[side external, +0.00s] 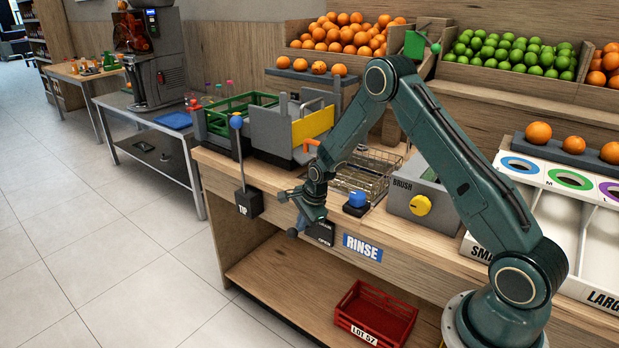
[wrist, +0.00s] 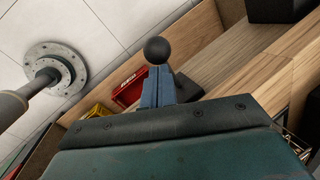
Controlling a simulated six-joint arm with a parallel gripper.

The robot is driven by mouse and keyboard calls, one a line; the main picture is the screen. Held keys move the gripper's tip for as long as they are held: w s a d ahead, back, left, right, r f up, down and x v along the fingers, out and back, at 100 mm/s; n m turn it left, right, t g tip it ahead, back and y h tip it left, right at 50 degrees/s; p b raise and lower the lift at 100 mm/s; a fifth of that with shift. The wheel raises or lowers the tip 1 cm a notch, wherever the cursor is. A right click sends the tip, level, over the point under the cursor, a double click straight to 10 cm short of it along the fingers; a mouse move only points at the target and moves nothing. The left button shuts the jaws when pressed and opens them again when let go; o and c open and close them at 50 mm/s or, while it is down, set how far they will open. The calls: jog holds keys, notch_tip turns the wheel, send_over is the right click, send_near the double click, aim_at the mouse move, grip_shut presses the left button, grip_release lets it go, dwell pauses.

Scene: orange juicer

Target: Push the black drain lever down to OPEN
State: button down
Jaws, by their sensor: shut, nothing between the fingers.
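The black drain lever shows as a round black knob (side external: 293,232) at the counter's front edge, beside a small black box (side external: 320,232) with white lettering too small to read in full. In the wrist view the black ball knob (wrist: 158,50) sits just beyond the fingertips. My gripper (side external: 306,216) is shut and empty, pointing down close above and beside the knob. In the wrist view its blue-grey fingers (wrist: 157,78) are together, overlapping the ball's lower edge; I cannot tell whether they touch it. The lever's shaft is mostly hidden.
A blue RINSE sign (side external: 362,247) is on the counter front to the right. A blue button (side external: 356,200) and a wire basket (side external: 367,175) are behind. The TIP lever (side external: 238,150) stands left. A red crate (side external: 375,315) is on the lower shelf. Floor in front is clear.

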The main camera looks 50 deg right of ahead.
aim_at(296, 236)
jog(key=a+f+h, duration=0.1)
jog(key=h, duration=0.1)
jog(key=a+f+h, duration=0.1)
jog(key=f, duration=0.1)
jog(key=shift+a+n+h, duration=0.25)
jog(key=shift+n+h, duration=0.05)
jog(key=shift+h, duration=0.1)
jog(key=shift+a+f+h, duration=0.2)
jog(key=shift+f+h, duration=0.7)
jog(key=shift+r, duration=0.2)
jog(key=shift+r, duration=0.6)
jog(key=shift+r, duration=0.1)
